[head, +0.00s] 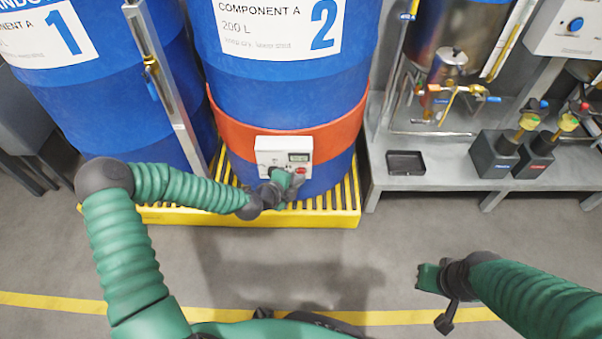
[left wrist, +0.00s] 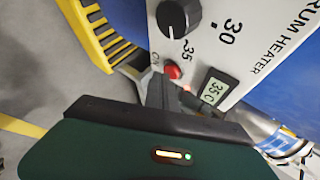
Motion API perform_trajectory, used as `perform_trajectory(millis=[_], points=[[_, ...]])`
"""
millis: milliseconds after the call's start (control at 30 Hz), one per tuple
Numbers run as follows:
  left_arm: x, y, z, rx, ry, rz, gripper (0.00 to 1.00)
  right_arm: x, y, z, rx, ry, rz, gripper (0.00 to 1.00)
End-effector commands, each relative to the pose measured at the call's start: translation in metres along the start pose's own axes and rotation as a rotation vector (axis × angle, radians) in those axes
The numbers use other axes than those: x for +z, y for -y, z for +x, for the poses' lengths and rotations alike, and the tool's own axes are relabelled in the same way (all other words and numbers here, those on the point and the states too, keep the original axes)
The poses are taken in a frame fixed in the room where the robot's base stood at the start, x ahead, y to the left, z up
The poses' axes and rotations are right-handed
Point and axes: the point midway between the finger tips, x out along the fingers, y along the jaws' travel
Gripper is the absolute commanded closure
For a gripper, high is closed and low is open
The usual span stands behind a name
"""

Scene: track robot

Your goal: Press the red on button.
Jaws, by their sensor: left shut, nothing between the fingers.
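The white drum heater box (head: 270,146) sits on an orange band around blue drum 2. In the left wrist view the red button (left wrist: 173,72) shows on the box (left wrist: 245,25), beside the "ON" lettering, between the black knob (left wrist: 178,17) and the display (left wrist: 213,88) reading 35 C. My left gripper (head: 290,181) is shut and empty at the lower part of the box. Its dark fingers (left wrist: 160,88) reach up close to the red button; I cannot tell whether they touch it. My right gripper (head: 432,292) hangs over the floor at lower right, away from the box; its jaws are unclear.
Blue drum 2 (head: 290,85) stands on a yellow slatted pallet (head: 340,215), beside blue drum 1 (head: 80,105). A grey metal post (head: 165,80) rises between them. A grey bench (head: 440,182) with a black tray (head: 405,162) and valves is at right. The foreground floor is clear.

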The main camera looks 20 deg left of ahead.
Motion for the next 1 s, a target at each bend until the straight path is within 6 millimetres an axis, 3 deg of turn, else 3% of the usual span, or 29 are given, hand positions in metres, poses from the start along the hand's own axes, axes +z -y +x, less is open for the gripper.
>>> perform_trajectory(millis=[433, 1000], points=[[0.002, 0.004, 0.003, -0.002, 0.0, 0.001, 1.0, 0.0, 0.0, -0.002, 0.0, 0.0, 0.0, 1.0], [-0.009, -0.005, -0.013, 0.001, -0.002, 0.002, 1.0, -0.002, 0.0, -0.01, 0.0, 0.0, 0.0, 1.0]])
